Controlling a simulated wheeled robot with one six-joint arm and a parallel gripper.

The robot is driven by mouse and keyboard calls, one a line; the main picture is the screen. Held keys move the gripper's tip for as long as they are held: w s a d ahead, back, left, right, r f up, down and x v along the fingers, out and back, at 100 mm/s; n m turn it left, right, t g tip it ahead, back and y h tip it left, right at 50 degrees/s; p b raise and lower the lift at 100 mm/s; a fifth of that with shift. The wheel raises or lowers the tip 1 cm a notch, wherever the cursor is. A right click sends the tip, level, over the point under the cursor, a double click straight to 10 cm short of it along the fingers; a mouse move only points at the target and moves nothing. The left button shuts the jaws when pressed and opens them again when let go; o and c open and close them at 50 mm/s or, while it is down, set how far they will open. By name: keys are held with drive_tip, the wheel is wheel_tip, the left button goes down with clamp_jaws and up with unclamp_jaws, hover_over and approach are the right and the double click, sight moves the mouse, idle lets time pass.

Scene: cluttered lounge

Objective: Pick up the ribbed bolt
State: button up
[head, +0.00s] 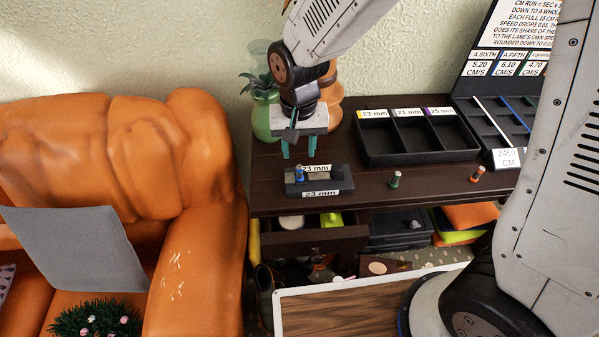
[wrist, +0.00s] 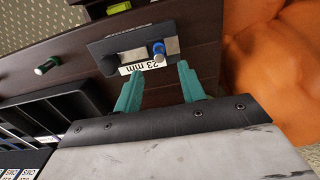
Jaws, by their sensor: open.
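Three small bolts show, and I cannot tell for sure which one is ribbed. A blue bolt (head: 299,174) stands on a dark block (head: 318,187) labelled 23 mm; in the wrist view this blue bolt (wrist: 158,51) is near one end of the block (wrist: 104,48). An orange bolt (head: 477,174) stands further right. My gripper (head: 298,150) is open and empty above the block, its teal fingers (wrist: 160,72) pointing toward the blue bolt, apart from it.
A black tray (head: 417,158) with three labelled compartments stands behind the bolts. A dark sorter with a sign (head: 506,158) is at the right. A green vase (head: 264,120) and an orange vase stand behind my gripper. An orange sofa (head: 205,215) borders the table's left side.

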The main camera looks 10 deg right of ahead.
sight(299, 166)
wheel_tip(299, 166, down, 7)
drive_tip(key=shift+f, duration=0.2)
drive_tip(key=shift+c, duration=0.3)
clamp_jaws()
